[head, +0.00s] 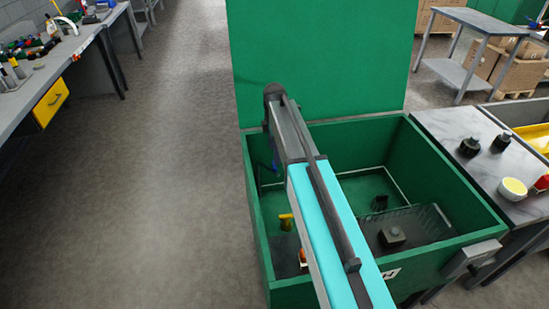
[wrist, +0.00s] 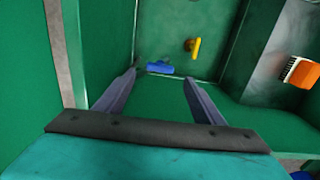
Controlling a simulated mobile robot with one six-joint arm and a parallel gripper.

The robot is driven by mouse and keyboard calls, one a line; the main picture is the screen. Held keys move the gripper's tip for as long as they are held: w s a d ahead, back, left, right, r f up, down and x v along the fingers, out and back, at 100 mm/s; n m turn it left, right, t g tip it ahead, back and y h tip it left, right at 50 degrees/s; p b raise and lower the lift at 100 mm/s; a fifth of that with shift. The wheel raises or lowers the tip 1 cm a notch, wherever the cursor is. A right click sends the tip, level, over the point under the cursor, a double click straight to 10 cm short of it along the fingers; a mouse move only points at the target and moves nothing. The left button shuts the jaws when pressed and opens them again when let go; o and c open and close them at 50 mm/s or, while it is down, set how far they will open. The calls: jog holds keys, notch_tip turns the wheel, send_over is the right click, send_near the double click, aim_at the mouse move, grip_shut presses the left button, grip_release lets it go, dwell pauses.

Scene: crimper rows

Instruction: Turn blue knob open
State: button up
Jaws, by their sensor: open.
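The blue knob (wrist: 159,68) shows in the wrist view as a small bar lying crosswise, low on a green panel inside the green chest (head: 432,154). My gripper (wrist: 159,77) is open and empty. Its two fingers point toward the blue knob, with one fingertip to each side of it in the picture. I see no contact; the remaining gap is hard to judge. In the head view my arm reaches over the chest and hides much of its left part. A small blue patch beside the arm there is too unclear to name.
A yellow knob (wrist: 194,46) sits right of the blue one; it also shows in the head view (head: 286,221). An orange brush-like thing (wrist: 300,72) is further right. The chest's raised lid (head: 320,50) and walls bound the space. A wire basket (head: 425,222) is inside.

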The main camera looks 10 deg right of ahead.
notch_tip(320, 180, up, 8)
jog(key=shift+f+b, duration=0.2)
jog(key=shift+b, duration=0.2)
jog(key=shift+s+f, duration=0.1)
dwell(0.5)
